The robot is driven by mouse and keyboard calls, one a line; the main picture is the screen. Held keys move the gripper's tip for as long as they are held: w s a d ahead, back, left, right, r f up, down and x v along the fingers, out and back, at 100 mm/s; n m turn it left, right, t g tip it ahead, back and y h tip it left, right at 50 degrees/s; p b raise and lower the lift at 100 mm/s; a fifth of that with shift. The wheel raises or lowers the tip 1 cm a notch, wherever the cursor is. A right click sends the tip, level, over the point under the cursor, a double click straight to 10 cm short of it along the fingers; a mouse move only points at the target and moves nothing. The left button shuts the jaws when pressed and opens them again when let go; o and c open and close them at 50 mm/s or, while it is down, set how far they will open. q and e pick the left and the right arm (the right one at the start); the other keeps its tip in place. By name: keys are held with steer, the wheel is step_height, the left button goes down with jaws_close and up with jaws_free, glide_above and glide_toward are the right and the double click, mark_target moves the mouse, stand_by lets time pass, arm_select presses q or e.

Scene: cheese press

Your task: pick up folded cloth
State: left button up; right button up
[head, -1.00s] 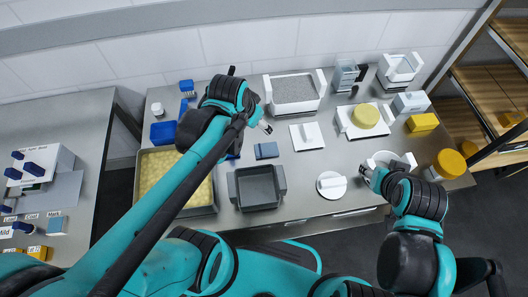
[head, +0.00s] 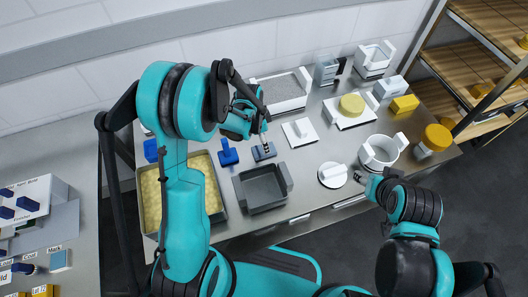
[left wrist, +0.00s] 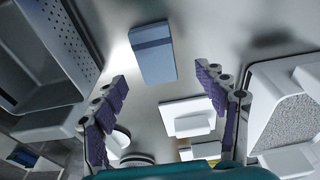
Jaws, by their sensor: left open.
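The folded cloth (head: 264,151) is a small blue-grey block lying flat on the steel table, between the blue tool and the white square board. It also shows in the left wrist view (left wrist: 152,53), ahead of the fingers. My left gripper (head: 264,138) is above the cloth's far edge; in the left wrist view its fingers (left wrist: 162,95) are spread wide with nothing between them. My right gripper (head: 365,180) is beside the white two-handled pot (head: 380,153); its fingers are too small to read.
A dark grey perforated mould (head: 262,188) stands just in front of the cloth. A blue tool (head: 228,154) lies left of it, near a tray of yellow curds (head: 150,200). A white board with a handle (head: 300,132) and a round white lid (head: 333,175) lie to the right.

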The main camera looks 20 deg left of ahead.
arm_select(q)
steer(key=f+b, duration=0.1)
steer(key=f, duration=0.1)
steer(key=f+b, duration=0.1)
steer(key=f, duration=0.1)
steer(key=shift+s+d+f, duration=0.15)
steer(key=shift+d+f, duration=0.05)
steer(key=shift+f, duration=0.4)
steer(key=shift+r, duration=0.1)
steer(key=c, duration=1.2)
steer(key=shift+c, duration=0.3)
steer(key=shift+r, duration=0.1)
